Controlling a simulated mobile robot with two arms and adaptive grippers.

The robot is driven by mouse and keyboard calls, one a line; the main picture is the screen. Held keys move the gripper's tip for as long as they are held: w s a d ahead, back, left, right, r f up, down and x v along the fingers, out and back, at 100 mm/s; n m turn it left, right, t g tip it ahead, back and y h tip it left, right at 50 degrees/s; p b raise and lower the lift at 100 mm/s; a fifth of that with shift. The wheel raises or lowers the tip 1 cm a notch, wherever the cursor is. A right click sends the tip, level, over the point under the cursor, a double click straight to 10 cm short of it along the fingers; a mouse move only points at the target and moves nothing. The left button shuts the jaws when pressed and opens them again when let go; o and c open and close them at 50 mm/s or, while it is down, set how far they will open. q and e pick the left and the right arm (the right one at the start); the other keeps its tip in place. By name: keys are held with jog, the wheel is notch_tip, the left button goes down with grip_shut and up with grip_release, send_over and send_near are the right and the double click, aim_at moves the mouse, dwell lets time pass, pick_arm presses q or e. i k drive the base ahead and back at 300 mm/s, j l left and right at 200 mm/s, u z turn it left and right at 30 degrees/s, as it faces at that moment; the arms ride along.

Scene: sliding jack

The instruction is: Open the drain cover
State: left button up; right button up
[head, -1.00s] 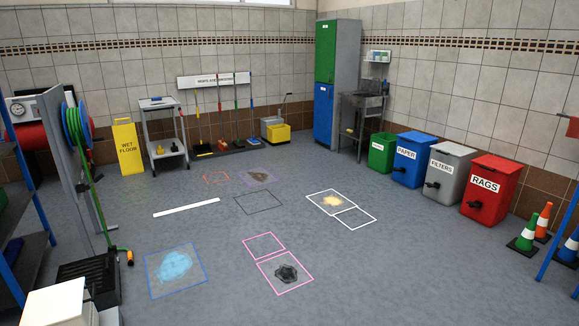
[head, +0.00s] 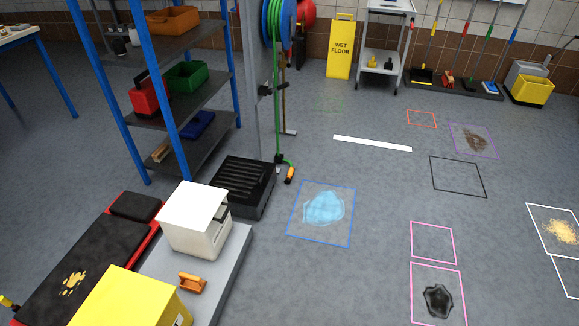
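A black slatted grate (head: 243,176) lies on top of a low black box on the floor, beside the foot of the grey hose post. It looks like the drain cover, and it appears to lie flat over the box. Its near left corner is partly hidden behind the white box. Neither of my grippers is in view.
A white box (head: 193,222), a yellow box (head: 130,298) and an orange-handled tool (head: 192,283) sit on a low grey platform (head: 229,262).

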aim_at(246, 180)
jog(key=i+u, duration=0.3)
jog(key=i+l+u, duration=0.4)
jog(key=u, duration=0.35)
jog(key=i+l+u, duration=0.2)
jog(key=u, duration=0.25)
